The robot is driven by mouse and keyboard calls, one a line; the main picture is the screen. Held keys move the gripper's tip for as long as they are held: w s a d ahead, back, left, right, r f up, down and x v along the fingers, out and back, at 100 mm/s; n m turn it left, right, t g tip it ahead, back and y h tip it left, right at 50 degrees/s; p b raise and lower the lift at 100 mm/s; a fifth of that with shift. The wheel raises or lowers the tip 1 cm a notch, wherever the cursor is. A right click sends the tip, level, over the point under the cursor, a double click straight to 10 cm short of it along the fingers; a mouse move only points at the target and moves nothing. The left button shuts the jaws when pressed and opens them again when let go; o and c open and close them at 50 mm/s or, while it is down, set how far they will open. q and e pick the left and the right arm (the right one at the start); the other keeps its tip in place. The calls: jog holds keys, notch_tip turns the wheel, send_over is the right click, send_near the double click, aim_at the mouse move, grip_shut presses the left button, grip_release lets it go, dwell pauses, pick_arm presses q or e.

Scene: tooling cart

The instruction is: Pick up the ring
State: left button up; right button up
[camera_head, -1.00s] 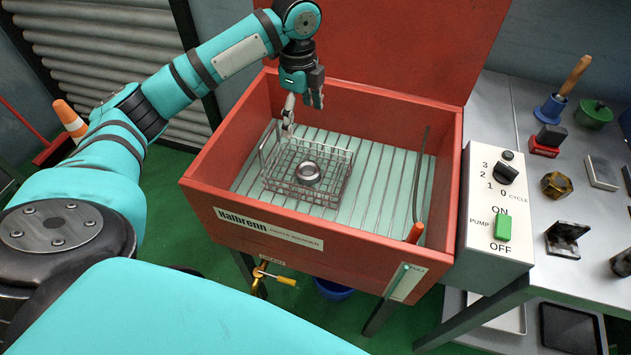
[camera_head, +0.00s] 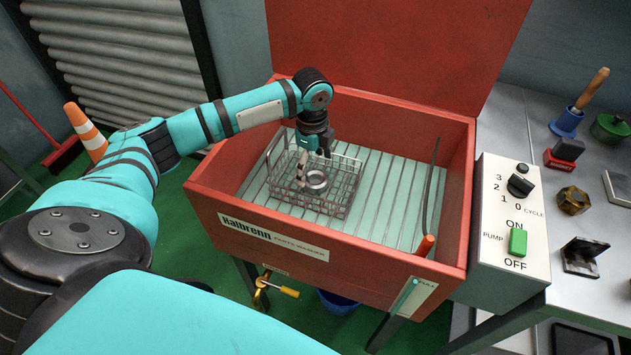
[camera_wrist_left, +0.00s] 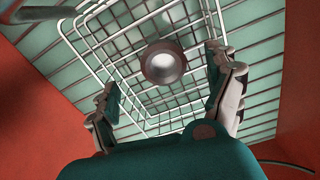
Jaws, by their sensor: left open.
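The ring (camera_head: 316,181) is a grey metal ring lying in a wire basket (camera_head: 335,207) inside the red parts washer. In the left wrist view the ring (camera_wrist_left: 163,64) lies ahead of the fingers, on the mesh floor of the basket (camera_wrist_left: 95,75). My left gripper (camera_head: 313,170) reaches down over the basket beside the ring. In the wrist view my left gripper (camera_wrist_left: 166,80) has its fingers spread wide, with nothing between the tips but the view of the ring. I cannot tell the exact height of the tips above it. My right gripper is not in view.
The washer's red walls (camera_head: 440,160) surround the slatted floor, and its lid (camera_head: 400,45) stands open behind. A hose with an orange end (camera_head: 426,245) stands at the right inside. A control box (camera_head: 512,215) and a metal bench (camera_head: 535,150) with several items are to the right.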

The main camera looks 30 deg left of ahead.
aim_at(316, 179)
pick_arm(q)
jog(key=f, duration=0.4)
jog(key=shift+w+d+f, duration=0.2)
jog(key=shift+d+f, duration=0.15)
jog(key=shift+d, duration=0.05)
jog(key=c, duration=1.6)
jog(key=shift+r, duration=0.15)
jog(key=shift+c, duration=0.7)
